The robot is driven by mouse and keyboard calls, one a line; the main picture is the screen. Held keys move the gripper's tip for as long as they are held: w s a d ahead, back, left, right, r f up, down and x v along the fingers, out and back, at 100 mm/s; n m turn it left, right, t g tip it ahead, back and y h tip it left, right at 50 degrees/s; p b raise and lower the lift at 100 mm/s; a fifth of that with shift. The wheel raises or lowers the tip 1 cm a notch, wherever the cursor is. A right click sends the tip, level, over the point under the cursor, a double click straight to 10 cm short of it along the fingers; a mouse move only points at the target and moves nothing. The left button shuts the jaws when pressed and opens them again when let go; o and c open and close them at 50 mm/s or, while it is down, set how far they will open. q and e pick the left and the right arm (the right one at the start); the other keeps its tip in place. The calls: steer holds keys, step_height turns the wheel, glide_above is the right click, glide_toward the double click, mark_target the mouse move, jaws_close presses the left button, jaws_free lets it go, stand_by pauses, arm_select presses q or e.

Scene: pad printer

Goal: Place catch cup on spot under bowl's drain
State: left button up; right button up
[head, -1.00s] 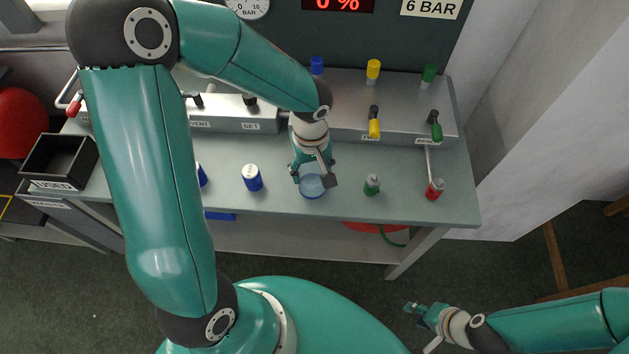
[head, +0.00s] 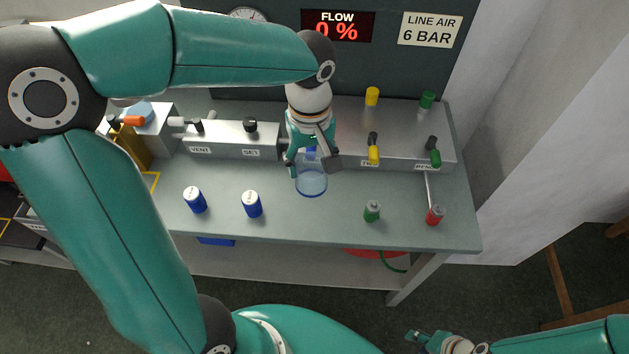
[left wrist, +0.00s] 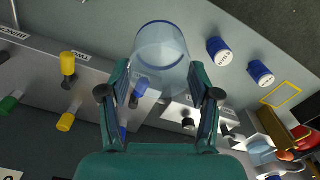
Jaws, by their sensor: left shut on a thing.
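The catch cup (head: 311,184) is clear with a blue rim. My left gripper (head: 311,160) is shut on it and holds it over the middle of the bench. In the left wrist view the cup (left wrist: 162,42) sits between the fingertips. A yellow-outlined spot (head: 152,182) is on the bench at the left, partly hidden by my left arm. It shows in the left wrist view (left wrist: 283,94). A pale blue bowl (head: 138,111) stands behind the spot; its drain is not clear. My right gripper (head: 418,338) is at the bottom right, away from the bench.
Two blue cans (head: 195,200) stand between the cup and the spot, near the front. The valve box (head: 230,138) lies along the back. Bare bench shows between the cans and the valve box.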

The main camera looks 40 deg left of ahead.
arm_select(q)
step_height(320, 180, up, 7)
steer(key=shift+m, duration=0.7)
steer(key=f, duration=0.1)
steer(key=w+d+f, duration=0.1)
steer(key=f, duration=0.1)
steer(key=w+d+f, duration=0.1)
steer(key=shift+w+f, duration=0.15)
steer(key=shift+f, duration=0.2)
steer(key=w+d+f+m, duration=0.2)
steer(key=w+f+m, duration=0.2)
steer(key=m, duration=0.8)
steer(key=shift+w+d+m, duration=0.35)
steer(key=shift+w+m, duration=0.05)
steer(key=shift+w, duration=1)
steer(key=shift+f, duration=0.1)
